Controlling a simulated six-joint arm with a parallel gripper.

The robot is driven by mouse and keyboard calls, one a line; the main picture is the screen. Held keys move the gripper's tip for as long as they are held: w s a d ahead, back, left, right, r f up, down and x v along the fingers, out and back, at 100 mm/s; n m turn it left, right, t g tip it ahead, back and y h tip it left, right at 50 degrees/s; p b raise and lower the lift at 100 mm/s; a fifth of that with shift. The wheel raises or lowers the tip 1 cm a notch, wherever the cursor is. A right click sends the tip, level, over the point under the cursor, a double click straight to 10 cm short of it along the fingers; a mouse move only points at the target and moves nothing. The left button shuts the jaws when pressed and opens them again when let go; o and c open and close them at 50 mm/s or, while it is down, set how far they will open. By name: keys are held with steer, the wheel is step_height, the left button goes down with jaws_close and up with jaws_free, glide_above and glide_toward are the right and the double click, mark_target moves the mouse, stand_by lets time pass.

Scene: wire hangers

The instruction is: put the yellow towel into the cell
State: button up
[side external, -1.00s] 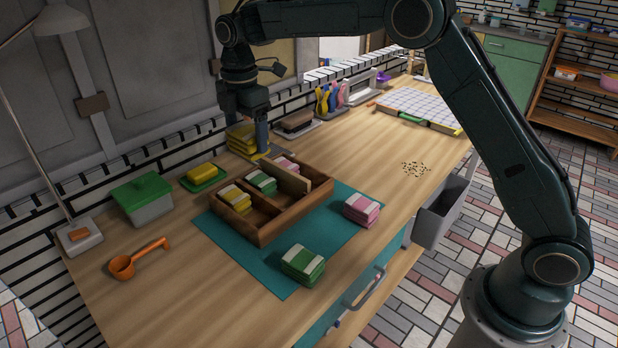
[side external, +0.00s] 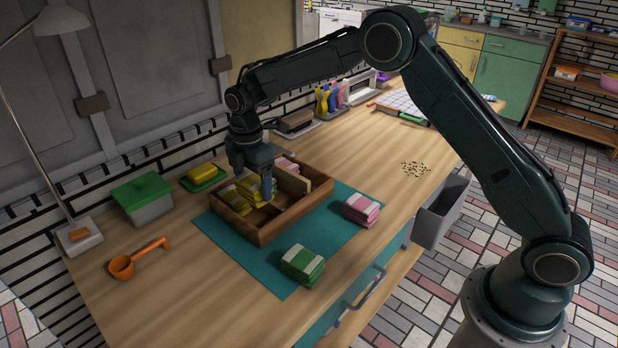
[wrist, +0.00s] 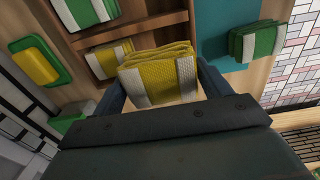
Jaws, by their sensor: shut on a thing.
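My gripper (side external: 256,186) is shut on a folded yellow towel with white bands (wrist: 160,75), which fills the middle of the wrist view. In the side view it hangs over the left part of the wooden divided box (side external: 262,238); I cannot tell whether it touches the box. Another yellow-and-white towel (side external: 234,199) lies in the box's left cell, beside the held one. A green-and-white towel (wrist: 85,11) lies in a cell in the wrist view; in the side view my gripper hides it. A pink towel (side external: 287,164) is in the box's far part.
The box stands on a teal mat (side external: 325,234). A green towel stack (side external: 303,264) and a pink one (side external: 361,210) lie on its right side. A butter dish (side external: 203,177), a green-lidded tin (side external: 142,198) and an orange scoop (side external: 132,260) stand left of the box.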

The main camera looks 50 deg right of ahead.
mark_target(252, 179)
steer(key=shift+f, duration=2.1)
steer(key=shift+f, duration=0.6)
steer(key=o, duration=1)
steer(key=shift+c, duration=0.2)
step_height(252, 179, up, 12)
steer(key=shift+r, duration=0.65)
